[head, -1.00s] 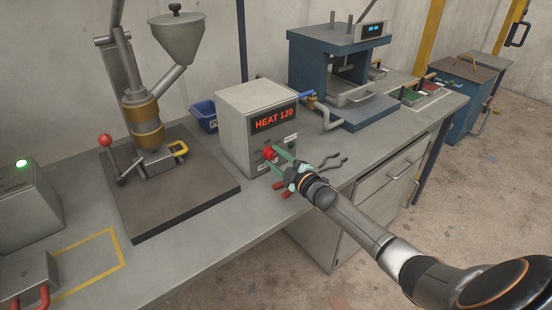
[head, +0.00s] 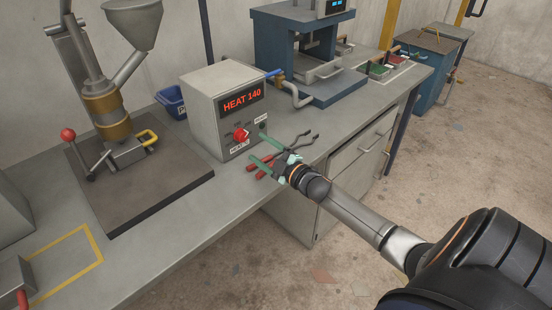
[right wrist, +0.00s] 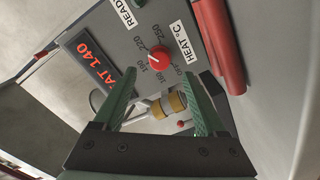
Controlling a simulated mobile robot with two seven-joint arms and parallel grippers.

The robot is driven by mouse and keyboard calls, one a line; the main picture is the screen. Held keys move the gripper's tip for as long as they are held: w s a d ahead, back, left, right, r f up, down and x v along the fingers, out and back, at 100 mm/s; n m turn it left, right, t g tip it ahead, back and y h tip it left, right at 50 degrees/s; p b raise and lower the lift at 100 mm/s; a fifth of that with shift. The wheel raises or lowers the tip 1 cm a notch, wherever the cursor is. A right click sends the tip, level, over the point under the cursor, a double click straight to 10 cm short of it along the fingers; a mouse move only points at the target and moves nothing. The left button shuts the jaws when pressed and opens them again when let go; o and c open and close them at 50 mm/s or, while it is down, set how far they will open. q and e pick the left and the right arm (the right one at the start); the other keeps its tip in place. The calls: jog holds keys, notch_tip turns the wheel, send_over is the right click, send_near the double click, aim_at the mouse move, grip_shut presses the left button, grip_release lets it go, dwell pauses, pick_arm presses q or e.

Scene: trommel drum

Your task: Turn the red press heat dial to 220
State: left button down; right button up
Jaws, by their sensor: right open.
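The red heat dial (head: 241,134) is on the front of the grey control box (head: 198,106), whose display (head: 241,99) reads HEAT 140. In the right wrist view the dial (right wrist: 157,53) has a white pointer mark. Labels 160, 190, 220, 250 and OFF surround it; the pointer's exact direction is hard to tell. My right gripper (head: 262,149) is open, with its green fingers in front of the dial and apart from it. It also shows in the right wrist view (right wrist: 158,85), with nothing between the fingers. My left gripper is not in view.
Red-handled tongs (head: 261,172) lie on the bench right by the box and my right gripper. A blue press (head: 268,50) stands behind, with a pipe (head: 297,93) near the box. A blue bin (head: 172,105) and a hopper machine (head: 104,112) are left.

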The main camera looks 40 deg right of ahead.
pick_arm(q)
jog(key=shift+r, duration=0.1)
pick_arm(e)
jog(key=shift+s+d, duration=0.2)
jog(key=shift+s, duration=2.9)
